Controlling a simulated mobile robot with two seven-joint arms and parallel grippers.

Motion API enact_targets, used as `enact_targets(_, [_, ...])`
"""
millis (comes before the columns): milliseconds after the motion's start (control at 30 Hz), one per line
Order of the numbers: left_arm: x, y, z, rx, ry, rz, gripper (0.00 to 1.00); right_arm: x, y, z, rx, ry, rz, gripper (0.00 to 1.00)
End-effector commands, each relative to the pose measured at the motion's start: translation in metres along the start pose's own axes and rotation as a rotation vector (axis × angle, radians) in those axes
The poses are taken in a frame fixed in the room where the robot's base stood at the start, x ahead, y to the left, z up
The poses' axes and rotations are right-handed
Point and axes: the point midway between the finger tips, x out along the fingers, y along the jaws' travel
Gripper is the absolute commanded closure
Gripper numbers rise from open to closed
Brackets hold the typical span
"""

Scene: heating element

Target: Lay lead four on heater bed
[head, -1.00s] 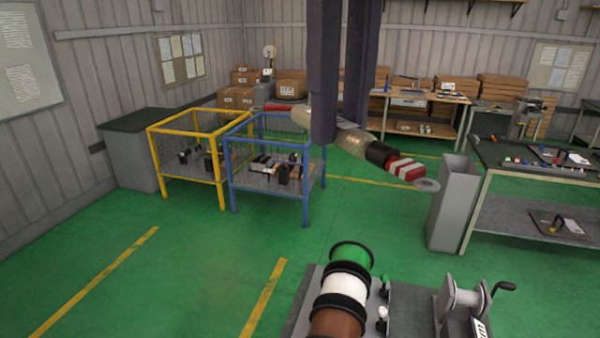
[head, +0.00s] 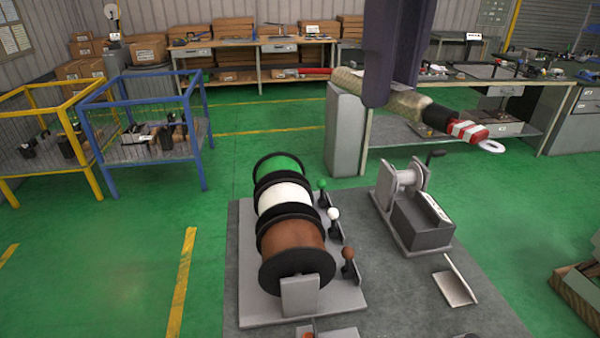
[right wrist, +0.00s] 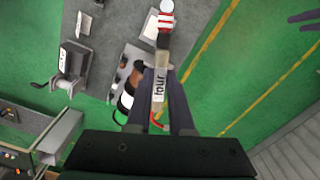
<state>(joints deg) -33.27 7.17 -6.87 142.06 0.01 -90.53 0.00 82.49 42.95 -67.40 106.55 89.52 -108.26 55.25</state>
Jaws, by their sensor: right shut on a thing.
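In the right wrist view, the label "four" (right wrist: 159,88) shows between the fingers. A dark two-pronged shape, likely my left gripper (right wrist: 303,20), shows at the top right corner; its opening is unclear. I cannot make out a heater bed.
Below is a grey bench (head: 400,300) with a rack of green, white and brown spools (head: 285,200) and a hand-cranked winder (head: 410,205). Blue (head: 140,160) and yellow (head: 30,180) wire cages stand at left. Green floor lies open between.

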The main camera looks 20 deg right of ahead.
Motion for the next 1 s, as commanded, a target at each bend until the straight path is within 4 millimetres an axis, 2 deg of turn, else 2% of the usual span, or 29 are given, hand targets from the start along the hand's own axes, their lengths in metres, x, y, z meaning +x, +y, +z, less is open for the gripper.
enact_targets(33, [0.034,0.002,0.011,-0.002,0.000,0.002,0.50,0.036,0.000,0.000,-0.026,-0.001,-0.001,1.00])
enact_targets(167, [0.076,0.005,0.024,-0.006,0.001,0.006,0.50,0.081,0.002,-0.001,-0.126,0.001,-0.002,1.00])
enact_targets(367, [0.140,0.008,0.044,-0.009,0.001,0.008,0.50,0.149,0.005,-0.002,-0.370,0.002,-0.002,1.00])
enact_targets(533, [0.194,0.010,0.061,-0.009,0.001,0.008,0.50,0.207,0.011,-0.005,-0.717,0.006,-0.002,1.00])
enact_targets(700, [0.228,0.011,0.072,-0.008,0.001,0.007,0.50,0.243,0.018,-0.007,-1.142,0.007,0.001,1.00])
enact_targets(1000, [0.265,0.011,0.084,-0.002,0.001,0.002,0.50,0.285,0.031,-0.010,-1.892,0.006,0.004,1.00])
